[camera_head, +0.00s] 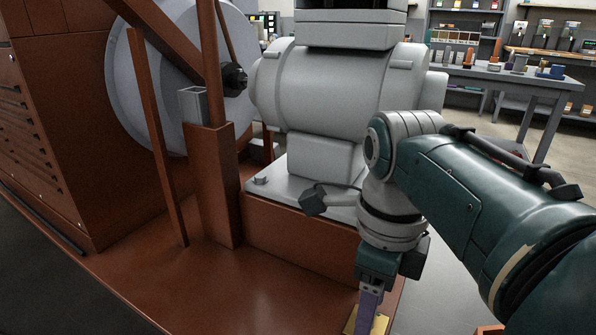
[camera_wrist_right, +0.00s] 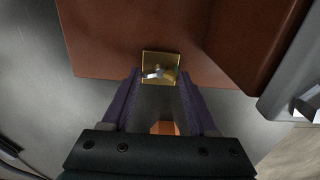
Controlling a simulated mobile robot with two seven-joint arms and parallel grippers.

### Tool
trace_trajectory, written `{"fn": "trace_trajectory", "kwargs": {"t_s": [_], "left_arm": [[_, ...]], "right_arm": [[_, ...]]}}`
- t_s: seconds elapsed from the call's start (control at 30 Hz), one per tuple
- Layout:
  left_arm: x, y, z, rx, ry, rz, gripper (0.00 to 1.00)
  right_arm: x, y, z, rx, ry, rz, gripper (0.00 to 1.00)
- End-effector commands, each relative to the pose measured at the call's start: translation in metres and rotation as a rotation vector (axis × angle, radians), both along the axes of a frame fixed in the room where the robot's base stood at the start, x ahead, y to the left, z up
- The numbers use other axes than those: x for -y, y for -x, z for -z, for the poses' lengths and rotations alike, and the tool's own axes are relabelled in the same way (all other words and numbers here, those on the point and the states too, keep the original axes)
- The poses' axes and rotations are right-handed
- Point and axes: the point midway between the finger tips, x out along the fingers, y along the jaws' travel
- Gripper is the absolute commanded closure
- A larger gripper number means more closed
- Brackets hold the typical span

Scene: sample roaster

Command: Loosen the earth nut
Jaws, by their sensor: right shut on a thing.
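The earth nut (camera_wrist_right: 158,73) is a small silvery piece with wings, on a square brass plate (camera_wrist_right: 148,55) at the edge of the rust-brown base. In the head view part of the brass plate (camera_head: 350,326) shows at the bottom edge, and the nut is hidden there behind my finger. My right gripper (camera_wrist_right: 159,76) reaches down to the plate, with its purple fingers on both sides of the nut, shut on it. In the head view this gripper (camera_head: 367,312) points downward. My left gripper is not in view.
A grey motor (camera_head: 325,90) stands on the rust-brown base (camera_head: 190,275) just behind my right arm. A brown upright post (camera_head: 212,180) and a pale drum (camera_head: 130,85) are to the left. An orange piece (camera_wrist_right: 164,127) shows between my fingers. A workbench (camera_head: 510,78) stands far back right.

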Motion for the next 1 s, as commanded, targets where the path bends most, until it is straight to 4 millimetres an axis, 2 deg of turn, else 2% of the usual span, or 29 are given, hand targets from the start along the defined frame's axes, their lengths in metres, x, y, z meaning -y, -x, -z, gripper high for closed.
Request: {"fn": "trace_trajectory", "kwargs": {"t_s": [0.07,0.3,0.67,1.0], "left_arm": [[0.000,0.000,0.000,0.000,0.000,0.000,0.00],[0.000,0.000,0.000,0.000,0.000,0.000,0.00],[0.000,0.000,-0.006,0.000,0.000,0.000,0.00],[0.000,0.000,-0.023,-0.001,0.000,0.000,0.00]], "right_arm": [[0.000,0.000,0.000,-0.001,-0.001,0.000,0.69],[0.000,0.000,0.000,-0.001,-0.001,0.000,0.95],[0.000,0.000,-0.002,-0.001,-0.001,-0.059,0.96],[0.000,0.000,-0.003,-0.003,0.001,-0.309,0.96]]}}
